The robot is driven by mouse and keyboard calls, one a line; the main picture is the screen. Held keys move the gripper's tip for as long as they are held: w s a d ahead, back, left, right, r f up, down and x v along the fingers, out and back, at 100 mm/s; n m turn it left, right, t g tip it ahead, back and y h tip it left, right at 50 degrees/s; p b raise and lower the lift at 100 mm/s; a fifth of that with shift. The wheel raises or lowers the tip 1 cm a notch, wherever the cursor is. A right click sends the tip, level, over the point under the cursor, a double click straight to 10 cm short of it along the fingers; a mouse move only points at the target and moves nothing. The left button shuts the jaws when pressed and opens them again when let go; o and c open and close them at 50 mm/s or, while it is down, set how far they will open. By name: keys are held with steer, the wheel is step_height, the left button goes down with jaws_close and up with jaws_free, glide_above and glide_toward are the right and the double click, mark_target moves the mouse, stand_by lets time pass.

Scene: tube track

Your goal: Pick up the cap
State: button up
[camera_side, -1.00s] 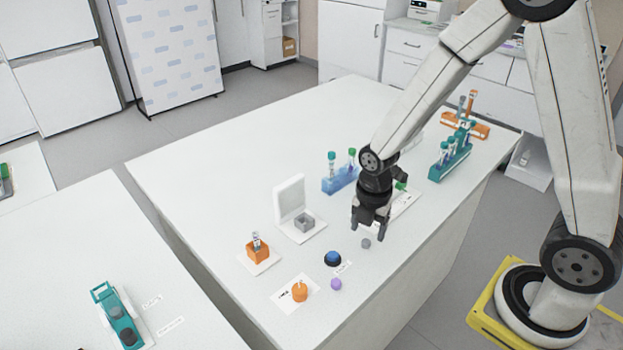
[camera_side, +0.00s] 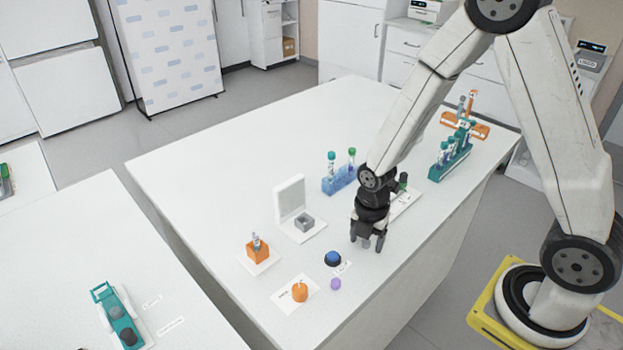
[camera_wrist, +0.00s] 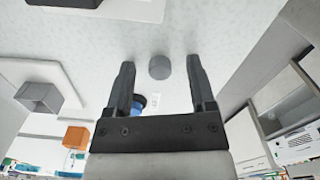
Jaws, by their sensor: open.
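A small grey cap (camera_side: 366,243) sits on the white table near its front edge. In the wrist view the grey cap (camera_wrist: 160,67) shows as a round disc between the two fingertips, with a gap on each side. My gripper (camera_side: 367,244) points down with its fingers low over the table, one on either side of the cap. In the wrist view my gripper (camera_wrist: 160,63) is open and holds nothing. A small purple piece (camera_side: 336,284), which may be another cap, stands apart nearer the front.
A grey holder (camera_side: 305,222), an orange block (camera_side: 257,252), a blue tube rack (camera_side: 339,180) and a teal rack (camera_side: 450,163) stand farther off. The table's left middle is clear.

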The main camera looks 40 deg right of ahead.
mark_target(366, 242)
jaws_close()
steer(key=shift+r, duration=0.2)
step_height(366, 242, up, 10)
steer(key=shift+f, duration=0.2)
stand_by(0.7)
stand_by(0.6)
steer(key=w+a+r+n, duration=0.1)
steer(key=w+a+n, duration=0.1)
steer(key=w+a, duration=0.2)
steer(key=w+a+r+n, duration=0.2)
steer(key=w+a, duration=0.3)
steer(key=a, duration=0.3)
steer(key=w+a+r+n, duration=0.2)
steer(key=w+a, duration=0.2)
steer(key=a, duration=0.2)
steer(key=shift+w+a, duration=0.3)
steer(key=shift+a, duration=0.05)
